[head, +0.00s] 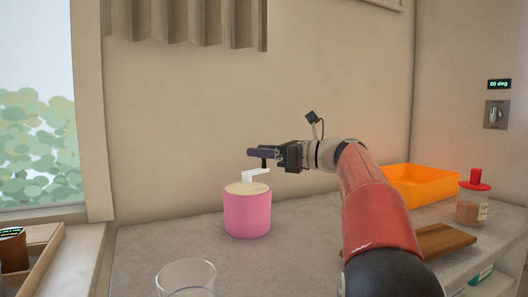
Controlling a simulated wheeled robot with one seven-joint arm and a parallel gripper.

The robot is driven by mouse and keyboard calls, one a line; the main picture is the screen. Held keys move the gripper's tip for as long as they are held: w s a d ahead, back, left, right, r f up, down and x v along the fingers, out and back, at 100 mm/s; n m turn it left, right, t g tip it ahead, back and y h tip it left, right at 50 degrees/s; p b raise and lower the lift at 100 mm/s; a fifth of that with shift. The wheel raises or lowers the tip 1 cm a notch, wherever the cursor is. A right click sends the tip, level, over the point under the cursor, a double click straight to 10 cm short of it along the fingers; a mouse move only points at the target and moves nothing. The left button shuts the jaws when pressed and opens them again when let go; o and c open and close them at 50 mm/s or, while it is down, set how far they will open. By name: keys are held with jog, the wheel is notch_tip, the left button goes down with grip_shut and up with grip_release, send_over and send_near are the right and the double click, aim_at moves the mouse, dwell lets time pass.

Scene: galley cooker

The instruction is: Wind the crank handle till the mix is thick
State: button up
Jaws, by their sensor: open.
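A pink tub (247,214) with a pale top stands upright on the grey counter, near the wall. A white crank (252,176) rises from its top and bends to the right. A dark knob (264,166) shows at the crank's outer end, just below my gripper. My gripper (262,154) is open and reaches in from the right, with its fingers over the crank end. Whether the fingers touch the knob cannot be told. The mix inside the tub is hidden apart from the pale top surface.
A clear glass (187,277) stands at the front of the counter (140,252). An orange tray (422,187), a jar with a red lid (472,203) and a wooden board (443,240) are on the right. A wooden box (40,250) is at the far left.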

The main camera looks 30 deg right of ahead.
grip_shut()
jog(key=shift+s+h, duration=0.15)
jog(key=shift+h, duration=0.15)
jog(key=shift+s+m+t+h+b, duration=0.25)
jog(key=shift+m+t+h+b, duration=0.05)
jog(key=shift+m+t+h, duration=0.25)
jog(key=shift+s+m+t+h+b, duration=0.2)
jog(key=shift+m+t+h+b, duration=0.1)
jog(key=shift+m+t+h, duration=0.2)
jog(key=m+h, duration=0.1)
jog(key=h, duration=0.1)
jog(key=s+m+t+h, duration=0.1)
jog(key=shift+s+m+h+b, duration=0.15)
jog(key=shift+m+h+b, duration=0.1)
jog(key=shift+h+b, duration=0.1)
jog(key=shift+s+a+m+t+h+p, duration=0.15)
jog(key=shift+s+m+h+p, duration=0.15)
jog(key=shift+m+h, duration=0.75)
jog(key=shift+s+m+t+h+p, duration=0.2)
jog(key=shift+s+m+h, duration=0.25)
jog(key=shift+h, duration=0.95)
jog(key=shift+s+a+m+t+h+p, duration=0.1)
jog(key=shift+s+m+h+p, duration=0.15)
jog(key=shift+m+h, duration=0.85)
jog(key=shift+h, duration=0.35)
grip_release()
